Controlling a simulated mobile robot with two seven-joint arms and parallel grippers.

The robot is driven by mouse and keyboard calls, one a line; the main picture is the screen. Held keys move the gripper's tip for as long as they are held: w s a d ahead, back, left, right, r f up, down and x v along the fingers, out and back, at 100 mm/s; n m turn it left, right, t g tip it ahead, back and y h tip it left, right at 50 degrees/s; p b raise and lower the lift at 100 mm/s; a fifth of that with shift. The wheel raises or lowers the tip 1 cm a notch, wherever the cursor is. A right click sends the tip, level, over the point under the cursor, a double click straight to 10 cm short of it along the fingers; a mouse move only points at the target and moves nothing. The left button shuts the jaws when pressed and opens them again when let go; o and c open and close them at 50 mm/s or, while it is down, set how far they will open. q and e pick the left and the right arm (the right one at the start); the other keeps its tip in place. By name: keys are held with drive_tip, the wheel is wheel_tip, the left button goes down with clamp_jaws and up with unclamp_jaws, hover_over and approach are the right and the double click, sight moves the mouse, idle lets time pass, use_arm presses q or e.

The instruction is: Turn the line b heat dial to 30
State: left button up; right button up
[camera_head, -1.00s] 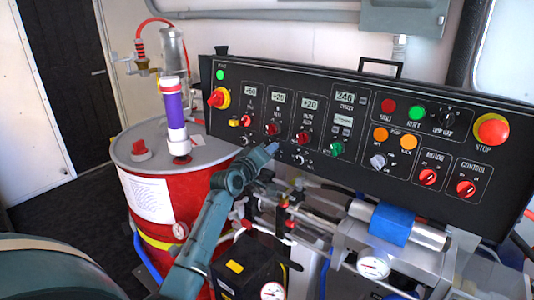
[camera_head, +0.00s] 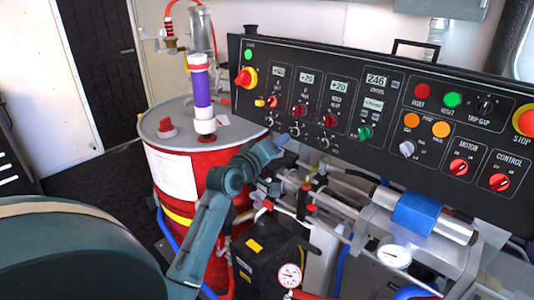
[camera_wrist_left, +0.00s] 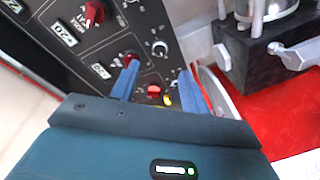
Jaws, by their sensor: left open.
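The line B heat dial (camera_head: 299,110) is the middle of the three red heat knobs on the black panel (camera_head: 372,160), below a display (camera_head: 306,78) that appears to read +20. My left gripper (camera_head: 281,140) is in front of the panel, below and slightly left of that dial. In the left wrist view the gripper (camera_wrist_left: 157,85) is open and empty, its blue fingers apart with a red knob (camera_wrist_left: 131,58) near one fingertip. My right gripper is not seen.
A red drum (camera_head: 185,165) with a purple-banded cylinder (camera_head: 202,92) stands left of the panel. Pipes and a blue-wrapped cylinder (camera_head: 416,212) lie below it. A red stop button (camera_head: 526,122) is at the panel's right.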

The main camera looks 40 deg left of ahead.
use_arm(q)
drive_tip(key=s, duration=0.4)
drive_tip(key=shift+d+r, duration=0.15)
idle(0.4)
